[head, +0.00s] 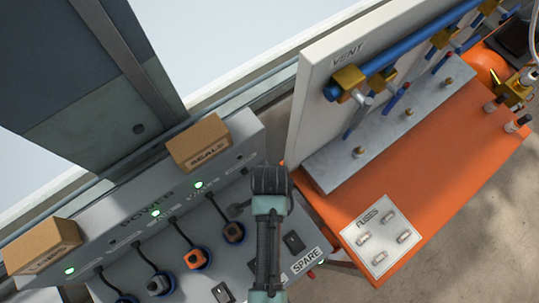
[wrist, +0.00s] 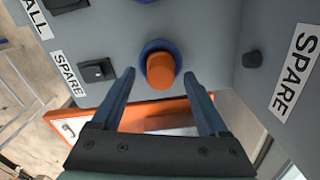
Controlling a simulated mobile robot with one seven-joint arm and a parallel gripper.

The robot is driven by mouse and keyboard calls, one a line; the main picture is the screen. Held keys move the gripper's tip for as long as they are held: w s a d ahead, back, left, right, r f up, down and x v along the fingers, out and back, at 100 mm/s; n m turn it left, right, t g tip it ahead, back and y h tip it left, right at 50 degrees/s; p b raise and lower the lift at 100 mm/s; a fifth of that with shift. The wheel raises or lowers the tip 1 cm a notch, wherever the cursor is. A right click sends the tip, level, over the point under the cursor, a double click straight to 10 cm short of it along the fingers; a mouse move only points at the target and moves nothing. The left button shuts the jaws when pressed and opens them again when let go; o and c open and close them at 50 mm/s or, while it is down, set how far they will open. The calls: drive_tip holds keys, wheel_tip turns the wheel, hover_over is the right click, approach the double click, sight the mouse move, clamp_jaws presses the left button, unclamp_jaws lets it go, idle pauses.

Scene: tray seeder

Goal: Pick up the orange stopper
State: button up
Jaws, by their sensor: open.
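The orange stopper (wrist: 160,72) sits in a blue ring socket (wrist: 148,50) on the grey panel in the wrist view. Its rounded end points toward the camera. My gripper (wrist: 159,75) is open, with one blue finger on each side of the stopper and gaps visible between. I cannot tell how far the tips are from the panel. In the head view my gripper (head: 270,182) is over the right end of the power panel. The fingertips and the stopper are hidden there.
A SPARE label (head: 307,262) and a black switch (head: 293,242) are beside my gripper. Corded plugs, one orange (head: 197,258), stand to the left. A SEALS box (head: 198,142) tops the panel. The white VENT board (head: 325,75) and orange bench (head: 440,190) rise on the right.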

drive_tip(key=shift+f, duration=0.8)
clamp_jaws()
